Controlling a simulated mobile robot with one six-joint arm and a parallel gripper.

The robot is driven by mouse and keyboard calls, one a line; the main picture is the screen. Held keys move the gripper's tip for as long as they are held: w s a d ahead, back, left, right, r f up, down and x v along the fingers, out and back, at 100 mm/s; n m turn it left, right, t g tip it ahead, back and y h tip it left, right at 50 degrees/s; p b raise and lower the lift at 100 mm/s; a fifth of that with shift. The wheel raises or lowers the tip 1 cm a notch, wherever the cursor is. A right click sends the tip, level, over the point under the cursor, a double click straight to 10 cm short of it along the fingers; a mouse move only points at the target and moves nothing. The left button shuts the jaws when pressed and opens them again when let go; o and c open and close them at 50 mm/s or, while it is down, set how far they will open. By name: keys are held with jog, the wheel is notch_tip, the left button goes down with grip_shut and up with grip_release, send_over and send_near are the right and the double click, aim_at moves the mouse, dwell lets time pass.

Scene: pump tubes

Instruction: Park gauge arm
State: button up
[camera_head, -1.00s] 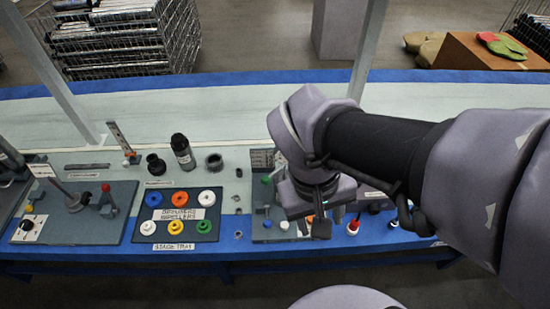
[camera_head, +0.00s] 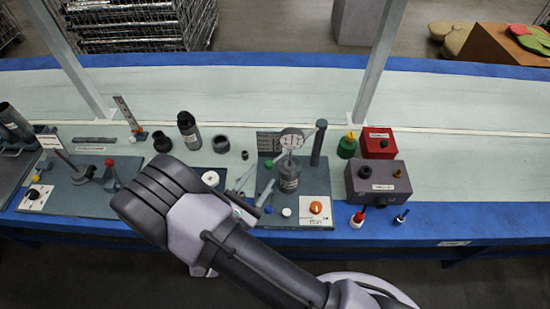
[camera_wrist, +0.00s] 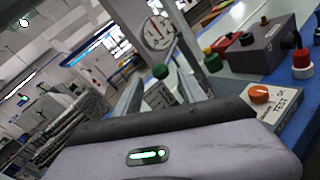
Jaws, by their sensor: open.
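A dark post (camera_head: 317,148) with a blue top stands just right of the gauge. My gripper (camera_head: 252,186) is open and empty, left of the cylinder and low near the plate. My arm hides part of the bench's front. I cannot tell how far the knob is from the fingers.
An orange knob (camera_head: 316,207) sits on the plate's white panel. Right of it stand a grey box (camera_head: 378,183), a red box (camera_head: 377,142) and a green bottle (camera_head: 347,146). The bench is clear farther right. A stand with a red-topped lever (camera_head: 110,174) is left.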

aim_at(271, 162)
jog(key=b+x, duration=0.1)
jog(key=x, duration=0.8)
jog(key=shift+b, duration=0.35)
grip_shut()
jog(key=shift+a, duration=0.1)
dwell(0.7)
